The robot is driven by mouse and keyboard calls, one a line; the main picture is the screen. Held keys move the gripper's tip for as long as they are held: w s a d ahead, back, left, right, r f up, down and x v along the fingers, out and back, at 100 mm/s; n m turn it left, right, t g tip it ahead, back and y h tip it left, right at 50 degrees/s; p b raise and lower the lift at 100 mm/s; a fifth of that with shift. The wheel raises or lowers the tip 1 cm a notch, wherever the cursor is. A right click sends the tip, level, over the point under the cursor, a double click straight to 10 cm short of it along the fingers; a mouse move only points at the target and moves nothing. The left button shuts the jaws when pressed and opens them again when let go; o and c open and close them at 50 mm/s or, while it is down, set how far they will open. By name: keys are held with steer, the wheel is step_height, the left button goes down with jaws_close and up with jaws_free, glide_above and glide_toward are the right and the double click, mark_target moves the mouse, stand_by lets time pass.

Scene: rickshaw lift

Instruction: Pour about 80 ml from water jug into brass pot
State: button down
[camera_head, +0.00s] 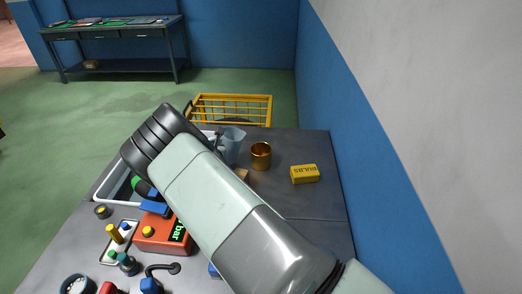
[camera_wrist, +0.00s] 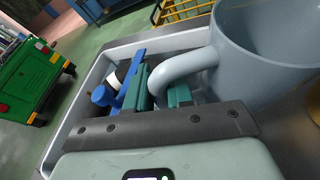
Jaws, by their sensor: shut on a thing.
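The brass pot (camera_head: 261,156) stands upright on the table just right of the jug, apart from my gripper.
A yellow bulbs box (camera_head: 305,174) lies right of the pot. A white tray (camera_head: 108,184) with tools is left, partly under my arm. A red battery box (camera_head: 160,236) and small parts are nearer. A blue wall borders the right; table around the bulbs box is clear.

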mark_target(224, 139)
steer(key=shift+d+r+m+t+y, duration=0.3)
steer(key=shift+d+r+m+y, duration=0.2)
steer(key=shift+d+r+m, duration=0.35)
steer(key=shift+d+r+m+t+y, duration=0.3)
steer(key=shift+d+r+m, duration=0.25)
steer(key=shift+d+r, duration=0.55)
steer(key=shift+d+r+m+t+y+p, duration=0.35)
steer(key=shift+d+r+m, duration=0.1)
steer(key=shift+r+m, duration=0.35)
steer(key=shift+d+r+m+t, duration=0.25)
steer(key=shift+d+r+m, duration=0.15)
steer(key=shift+r+m, duration=0.4)
steer(key=shift+d+r+m+t+y+p, duration=0.1)
steer(key=shift+d+m+t+y+p, duration=0.2)
steer(key=shift+d+m+p, duration=0.1)
steer(key=shift+d+m, duration=0.15)
steer(key=shift+m, duration=0.15)
steer(key=shift+d+r, duration=0.1)
steer(key=shift+r, duration=0.05)
steer(key=shift+d+r+m+t, duration=0.45)
steer(key=shift+r+m+t, duration=0.05)
steer(key=shift+m, duration=0.2)
